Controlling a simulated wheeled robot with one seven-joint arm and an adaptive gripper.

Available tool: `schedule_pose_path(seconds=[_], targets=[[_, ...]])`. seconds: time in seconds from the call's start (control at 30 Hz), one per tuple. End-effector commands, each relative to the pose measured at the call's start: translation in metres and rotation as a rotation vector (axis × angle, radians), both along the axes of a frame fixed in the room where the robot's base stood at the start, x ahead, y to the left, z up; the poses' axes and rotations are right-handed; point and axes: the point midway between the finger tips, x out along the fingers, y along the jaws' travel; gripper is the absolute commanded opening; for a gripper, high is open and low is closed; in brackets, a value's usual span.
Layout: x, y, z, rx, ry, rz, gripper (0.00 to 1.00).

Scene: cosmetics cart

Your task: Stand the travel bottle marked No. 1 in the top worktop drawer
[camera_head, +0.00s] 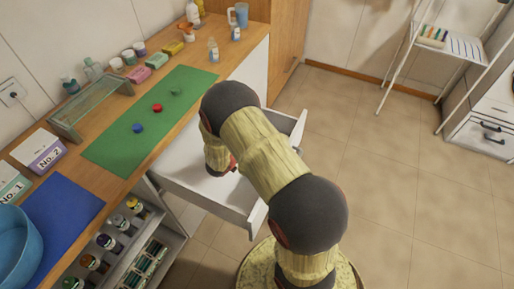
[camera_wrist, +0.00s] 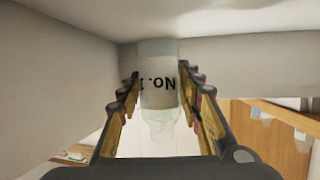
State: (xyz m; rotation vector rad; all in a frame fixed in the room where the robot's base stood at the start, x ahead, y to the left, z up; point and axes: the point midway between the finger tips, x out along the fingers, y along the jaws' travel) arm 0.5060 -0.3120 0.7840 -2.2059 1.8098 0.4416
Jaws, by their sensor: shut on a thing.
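The travel bottle (camera_wrist: 158,58) is clear and whitish. Its label shows upside down in the wrist view and appears to read No. 1; its narrower end points to the bottom of that picture. My gripper (camera_wrist: 160,78) is shut on the bottle, with a finger on each side. The white top worktop drawer (camera_head: 187,187) is pulled open in the head view. My gripper reaches into it, and my arm hides the bottle there. Pale drawer walls (camera_wrist: 60,70) surround the bottle in the wrist view. I cannot tell whether it touches the drawer floor.
The wooden worktop holds a green mat (camera_head: 130,150) with small coloured caps, a glass shelf (camera_head: 90,105), several bottles and jars, and No. 1 and No. 2 boxes (camera_head: 40,152). A rack of jars (camera_head: 120,235) is below.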

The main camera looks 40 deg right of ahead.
Motion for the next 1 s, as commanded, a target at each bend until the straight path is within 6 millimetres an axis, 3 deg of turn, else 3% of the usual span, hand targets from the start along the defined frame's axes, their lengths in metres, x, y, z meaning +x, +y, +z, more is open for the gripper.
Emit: schedule_pose_path(seconds=[0.3,0.67,0.7,1.0], targets=[[0.0,0.0,-0.037,-0.001,-0.001,0.0,0.08],[0.0,0.0,-0.039,-0.001,-0.001,0.001,0.08],[0.001,0.0,-0.039,-0.001,-0.001,0.001,0.36],[0.0,0.0,-0.038,-0.001,-0.001,0.001,0.53]])
